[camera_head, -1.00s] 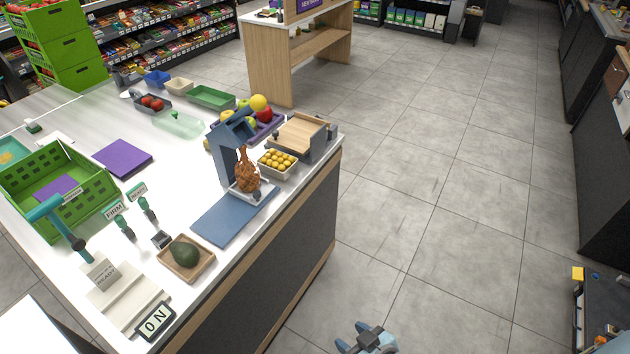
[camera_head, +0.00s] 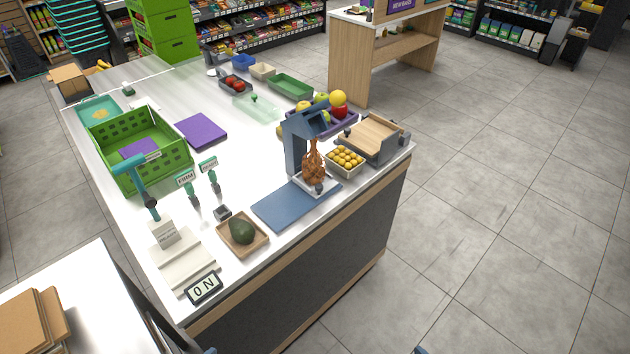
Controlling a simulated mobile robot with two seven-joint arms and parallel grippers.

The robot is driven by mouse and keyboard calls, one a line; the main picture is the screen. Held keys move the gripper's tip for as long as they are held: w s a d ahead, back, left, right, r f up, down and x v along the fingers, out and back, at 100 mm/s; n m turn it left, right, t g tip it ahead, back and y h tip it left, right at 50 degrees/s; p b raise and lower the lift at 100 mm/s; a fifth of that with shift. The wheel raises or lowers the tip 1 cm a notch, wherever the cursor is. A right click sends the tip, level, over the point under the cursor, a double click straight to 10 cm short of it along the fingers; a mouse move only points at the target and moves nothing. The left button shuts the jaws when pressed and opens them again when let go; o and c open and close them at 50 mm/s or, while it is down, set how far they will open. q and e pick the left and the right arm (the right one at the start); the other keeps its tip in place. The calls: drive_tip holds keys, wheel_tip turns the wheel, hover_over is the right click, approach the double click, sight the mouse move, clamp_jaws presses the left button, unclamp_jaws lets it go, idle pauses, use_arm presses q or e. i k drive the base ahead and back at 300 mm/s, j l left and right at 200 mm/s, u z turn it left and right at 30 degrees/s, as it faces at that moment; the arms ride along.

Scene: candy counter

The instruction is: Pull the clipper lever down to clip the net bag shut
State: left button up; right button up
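The blue clipper (camera_head: 292,150) stands upright near the counter's front edge, its angled blue lever head (camera_head: 303,122) raised at the top. The orange-brown net bag (camera_head: 313,168) stands upright against the clipper's front, on a small pale base plate (camera_head: 328,187). Its neck narrows up under the lever head. I cannot tell whether the neck sits inside the clipper's slot. Only a sliver, seemingly of my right gripper (camera_head: 421,350), shows at the bottom edge, well apart from the clipper; its fingers are cut off. My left gripper is not clearly visible.
A blue mat (camera_head: 285,206) lies before the clipper. A tray of yellow fruit (camera_head: 345,162) and a wooden-topped box (camera_head: 368,138) stand to its right. An avocado (camera_head: 241,231) in a wooden tray and a green crate (camera_head: 180,153) are left. The floor (camera_head: 490,230) at right is clear.

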sight(307, 123)
drive_tip(key=u, duration=0.65)
drive_tip(key=l+u, duration=0.25)
drive_tip(key=u, duration=0.15)
drive_tip(key=l+u, duration=0.25)
drive_tip(key=u, duration=0.2)
drive_tip(key=l+u, duration=0.25)
drive_tip(key=u, duration=0.15)
drive_tip(key=k+l+u, duration=0.2)
drive_tip(key=l, duration=0.15)
drive_tip(key=l+u, duration=0.15)
drive_tip(key=l, duration=0.2)
drive_tip(key=k+l+u, duration=0.2)
drive_tip(key=k+l, duration=0.15)
drive_tip(key=l, duration=0.15)
drive_tip(key=k+l, duration=0.15)
drive_tip(key=l, duration=0.15)
drive_tip(key=k+l, duration=0.15)
drive_tip(key=l, duration=0.2)
drive_tip(key=u, duration=0.05)
